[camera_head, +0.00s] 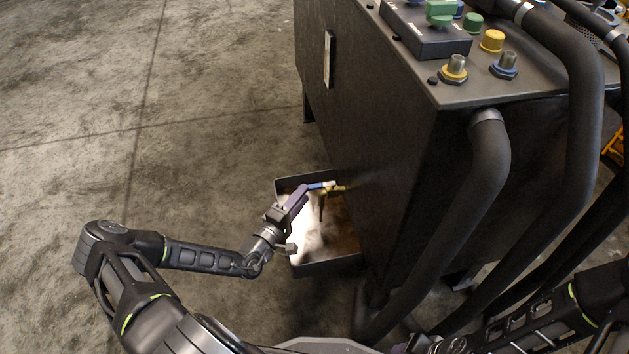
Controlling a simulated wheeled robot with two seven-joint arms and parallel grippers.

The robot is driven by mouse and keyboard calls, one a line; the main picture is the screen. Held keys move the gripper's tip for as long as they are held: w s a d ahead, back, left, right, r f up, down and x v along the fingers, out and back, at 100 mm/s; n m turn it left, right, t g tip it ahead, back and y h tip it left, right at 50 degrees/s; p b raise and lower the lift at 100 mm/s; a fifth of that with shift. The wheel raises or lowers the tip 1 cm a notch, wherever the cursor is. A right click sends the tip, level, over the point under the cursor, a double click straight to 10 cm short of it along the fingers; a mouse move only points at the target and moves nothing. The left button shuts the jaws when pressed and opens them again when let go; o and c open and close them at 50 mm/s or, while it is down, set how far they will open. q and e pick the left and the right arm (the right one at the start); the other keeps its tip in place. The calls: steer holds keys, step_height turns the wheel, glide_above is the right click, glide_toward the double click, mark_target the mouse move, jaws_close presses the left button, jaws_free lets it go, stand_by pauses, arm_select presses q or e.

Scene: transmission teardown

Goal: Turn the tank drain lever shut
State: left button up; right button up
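The black tank (375,130) stands right of centre. A brass-coloured drain valve (338,189) sticks out low from its left side, above a dark open tray (335,265). A small blue and pale piece, which looks like the lever handle (318,186), lies beside the valve at my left gripper's tip. My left gripper (306,190), with a purple body, reaches over the tray from the left and touches or nearly touches this piece. Its fingers are too small to tell whether they are closed on it. My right arm is at bottom right; its gripper's fingers cannot be made out.
The tray holds a bright, whitish patch and a brownish area. Thick black hoses (480,190) run down the tank's near right side. The tank top carries a control box (428,38) and coloured caps. The concrete floor (150,150) on the left is clear.

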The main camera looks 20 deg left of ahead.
mark_target(312, 185)
arm_select(q)
steer(key=w+b, duration=0.1)
steer(key=w, duration=0.1)
steer(key=w+b, duration=0.1)
steer(key=w, duration=0.1)
steer(key=w+d+b, duration=0.1)
steer(key=w, duration=0.1)
steer(key=shift+w+f, duration=0.1)
steer(key=shift+w, duration=0.55)
steer(key=shift+c, duration=0.5)
jaws_close()
stand_by(0.4)
